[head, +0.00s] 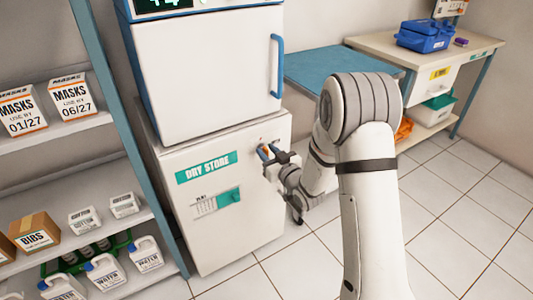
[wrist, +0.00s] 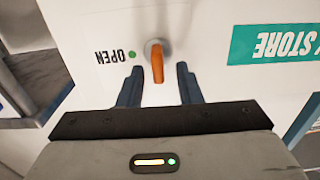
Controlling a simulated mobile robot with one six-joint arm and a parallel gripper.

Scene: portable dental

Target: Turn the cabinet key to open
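The white DRY STORE cabinet (head: 245,225) stands below a larger white unit. In the wrist view, which shows the lettering upside down, an orange key (wrist: 157,66) sits in a round grey lock on the cabinet face (wrist: 205,20). An OPEN label (wrist: 110,56) with a green dot is just left of the lock. My gripper (wrist: 159,72) is open, with one dark blue finger on each side of the key's free end and visible gaps to both.
A blue handle (head: 278,66) is on the unit above. Shelving (head: 75,128) with mask boxes and water jugs stands at left. A blue-topped table (head: 325,66) and a bench (head: 385,45) with a blue case stand behind my arm. Tiled floor at right is clear.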

